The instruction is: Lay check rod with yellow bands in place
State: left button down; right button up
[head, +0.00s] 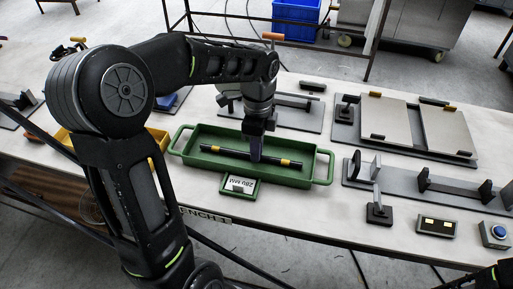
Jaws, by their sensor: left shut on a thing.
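The black check rod with yellow bands (232,156) lies across the green tray (196,167), low between its walls. My left gripper (256,156) points down into the tray and is shut on the rod a little right of its middle. The fingertips hide a short piece of the rod. I cannot tell whether the rod touches the tray floor. Only a dark part of my right arm shows at the lower right corner; its gripper is not in view.
A grey fixture with black supports (430,187) stands to the right. Behind it are two flat plates (388,119) on a dark base. A small display (240,186) is at the tray's front, and a blue button box (496,233) is at the right edge. A yellow bin (82,148) is partly behind my left arm.

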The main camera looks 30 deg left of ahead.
pick_arm(q)
jog(key=c, duration=1.4)
grip_release()
jog(key=shift+o, duration=0.2)
notch_tip(320, 180, up, 8)
jog(key=shift+w+a+b, duration=0.15)
jog(key=shift+w+b, duration=0.15)
jog(key=shift+b, duration=0.05)
jog(key=shift+f, duration=0.15)
